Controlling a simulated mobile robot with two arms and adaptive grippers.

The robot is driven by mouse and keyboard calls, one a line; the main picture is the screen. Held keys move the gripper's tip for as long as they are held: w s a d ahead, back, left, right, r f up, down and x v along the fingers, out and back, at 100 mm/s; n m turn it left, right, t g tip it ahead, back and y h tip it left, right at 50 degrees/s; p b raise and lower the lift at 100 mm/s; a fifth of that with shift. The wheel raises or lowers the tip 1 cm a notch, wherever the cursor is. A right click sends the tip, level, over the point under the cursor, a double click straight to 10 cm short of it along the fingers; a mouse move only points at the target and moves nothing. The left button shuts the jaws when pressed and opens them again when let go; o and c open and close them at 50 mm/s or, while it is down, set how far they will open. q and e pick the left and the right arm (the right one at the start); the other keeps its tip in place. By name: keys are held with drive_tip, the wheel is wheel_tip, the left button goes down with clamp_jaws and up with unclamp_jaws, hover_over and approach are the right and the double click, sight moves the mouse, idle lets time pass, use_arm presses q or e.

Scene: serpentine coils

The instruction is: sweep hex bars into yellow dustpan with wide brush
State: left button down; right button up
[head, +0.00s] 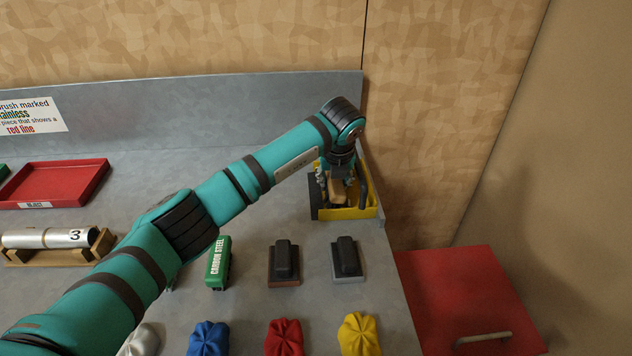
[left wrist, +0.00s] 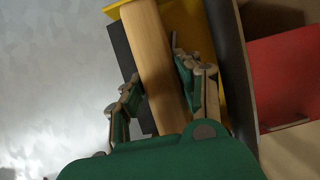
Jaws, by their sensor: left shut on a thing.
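The yellow dustpan (head: 362,212) sits at the back right corner of the grey bench; part of it shows in the left wrist view (left wrist: 203,30). My left gripper (head: 336,180) points down over the dustpan. Its fingers are shut around a long pale wooden piece, which looks like the handle or body of the wide brush (left wrist: 152,45). A dark strip runs along the left side of the wood; I cannot tell if it is bristles or part of the pan. I can make out no hex bars; the arm and gripper hide part of the pan. My right gripper is out of view.
A green block (head: 218,262), two dark-topped blocks (head: 284,262) (head: 347,259) and several coloured bags stand in front. A red surface (head: 465,295) lies right of the bench.

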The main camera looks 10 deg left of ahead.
use_arm(q)
drive_tip(key=shift+w+d+f, duration=0.1)
drive_tip(key=shift+d+f, duration=0.05)
drive_tip(key=shift+d, duration=0.95)
drive_tip(key=shift+a, duration=0.1)
drive_tip(key=shift+a+f, duration=0.1)
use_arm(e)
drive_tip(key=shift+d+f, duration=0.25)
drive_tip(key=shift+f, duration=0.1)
use_arm(q)
wheel_tip(320, 180, up, 7)
drive_tip(key=p, duration=0.3)
drive_tip(key=shift+w, duration=0.15)
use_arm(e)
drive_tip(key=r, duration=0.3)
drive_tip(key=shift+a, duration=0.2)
